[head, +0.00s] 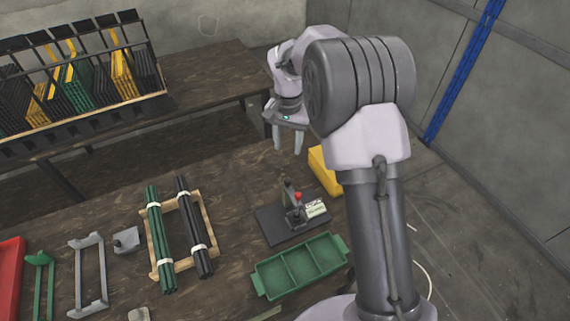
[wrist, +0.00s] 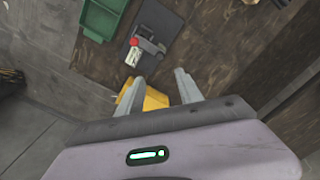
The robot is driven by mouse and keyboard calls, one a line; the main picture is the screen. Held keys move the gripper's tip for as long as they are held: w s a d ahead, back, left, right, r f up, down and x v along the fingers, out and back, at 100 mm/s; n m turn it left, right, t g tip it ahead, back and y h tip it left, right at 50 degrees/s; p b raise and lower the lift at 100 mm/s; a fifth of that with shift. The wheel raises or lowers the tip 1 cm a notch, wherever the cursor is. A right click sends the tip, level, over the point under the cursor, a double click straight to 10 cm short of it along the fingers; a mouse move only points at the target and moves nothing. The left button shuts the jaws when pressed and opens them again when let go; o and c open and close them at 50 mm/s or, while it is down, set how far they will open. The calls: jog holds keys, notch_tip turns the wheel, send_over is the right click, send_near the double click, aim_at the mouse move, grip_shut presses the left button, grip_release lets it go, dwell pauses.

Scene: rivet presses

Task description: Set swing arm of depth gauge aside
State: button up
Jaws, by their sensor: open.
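A small press-like device (head: 294,211) with a red knob stands on a dark base plate (head: 275,232) near the table's right side; a white label (head: 316,208) is beside it. It also shows in the wrist view as a grey device (wrist: 150,45) with the red knob. I cannot tell for sure which part is a depth gauge or its swing arm. My gripper (head: 287,145) is open and empty, fingers pointing down, above and behind the device near the table's far edge. Its two fingers show in the wrist view (wrist: 156,88), apart from the device.
A green compartment tray (head: 284,290) stands in front of the device. A yellow object (head: 325,170) sits at the table's right edge. A wooden frame (head: 210,218) holds green and black rod bundles. A rack (head: 85,125) stands on the far bench.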

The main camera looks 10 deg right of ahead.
aim_at(288, 180)
notch_tip(288, 180, down, 16)
jog(key=b, duration=0.3)
grip_shut()
dwell(1.2)
